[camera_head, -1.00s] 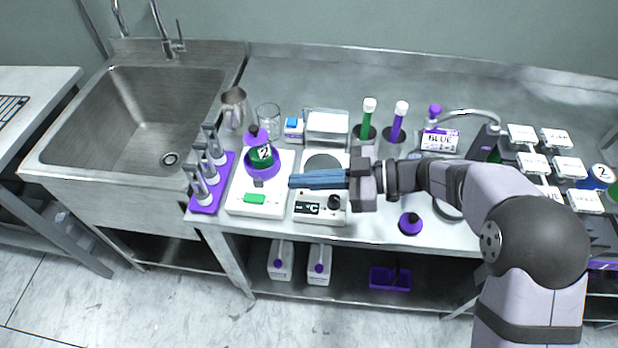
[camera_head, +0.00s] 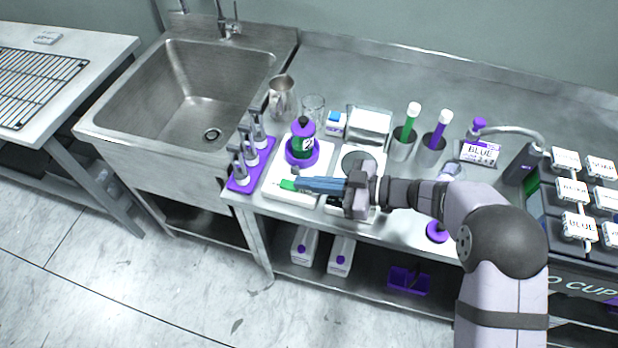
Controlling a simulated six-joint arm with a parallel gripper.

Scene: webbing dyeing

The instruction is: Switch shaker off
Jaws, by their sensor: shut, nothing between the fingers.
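The shaker (camera_head: 316,163) is a white box on the steel bench, with a purple holder on top. A dark green bottle (camera_head: 303,146) with a purple cap sits in the holder. A green switch (camera_head: 287,186) shows on the shaker's front part. My gripper (camera_head: 298,184) is shut and empty, with its blue fingers pointing left. The fingertips are over the shaker's front, beside the right end of the green switch. The fingers hide part of the front; I cannot tell if they touch it.
A hot plate (camera_head: 374,209) stands right of the shaker, partly under my gripper. A purple rack (camera_head: 240,184) with several grey-white upright pieces stands close on the left. A metal pitcher (camera_head: 281,98), a glass beaker (camera_head: 313,108) and a white box (camera_head: 369,124) stand behind.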

